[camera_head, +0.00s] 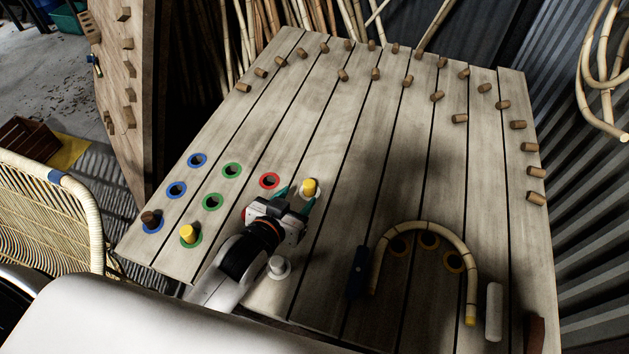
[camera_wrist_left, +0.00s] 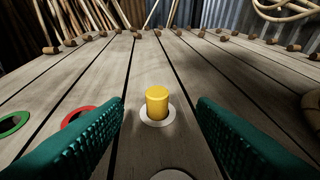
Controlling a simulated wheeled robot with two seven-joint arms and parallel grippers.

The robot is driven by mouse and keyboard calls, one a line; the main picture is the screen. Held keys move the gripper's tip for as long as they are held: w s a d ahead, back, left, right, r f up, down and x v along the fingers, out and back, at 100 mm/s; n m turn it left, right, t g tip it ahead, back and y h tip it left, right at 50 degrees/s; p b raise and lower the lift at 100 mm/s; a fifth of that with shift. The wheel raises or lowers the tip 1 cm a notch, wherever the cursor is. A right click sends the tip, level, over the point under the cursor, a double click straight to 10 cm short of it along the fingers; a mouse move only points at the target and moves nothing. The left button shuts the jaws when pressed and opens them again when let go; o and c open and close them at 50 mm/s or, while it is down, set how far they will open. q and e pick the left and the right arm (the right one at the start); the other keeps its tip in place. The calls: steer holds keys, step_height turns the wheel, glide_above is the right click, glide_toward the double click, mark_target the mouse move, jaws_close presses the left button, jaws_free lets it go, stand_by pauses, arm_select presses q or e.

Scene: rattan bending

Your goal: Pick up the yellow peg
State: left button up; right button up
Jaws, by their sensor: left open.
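A yellow peg (camera_head: 309,187) stands upright in a white-ringed hole on the plank table, just beyond my left gripper. It also shows in the left wrist view (camera_wrist_left: 157,103), centred between the two green fingers and a little ahead of them. My left gripper (camera_head: 295,196) is open and empty, its fingers spread to either side of the peg's line. Another yellow-topped peg (camera_head: 187,233) stands in a green-ringed hole at the lower left. My right gripper is not in view.
The plank table (camera_head: 330,130) has empty blue, green and red ringed holes at left. A brown peg (camera_head: 151,219) and a white peg (camera_head: 278,266) stand nearby. A bent rattan piece (camera_head: 420,226) lies at right. Several wooden pegs line the far edge.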

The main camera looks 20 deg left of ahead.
mark_target(312, 182)
arm_select(q)
steer(key=x, duration=0.4)
steer(key=shift+w+f, duration=0.1)
steer(key=shift+w, duration=0.25)
steer(key=shift+w+f, duration=0.35)
steer(key=shift+w, duration=0.2)
steer(key=x, duration=0.4)
steer(key=shift+f, duration=0.3)
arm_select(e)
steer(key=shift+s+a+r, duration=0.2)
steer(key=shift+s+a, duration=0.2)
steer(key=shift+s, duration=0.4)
arm_select(q)
steer(key=shift+s, duration=0.1)
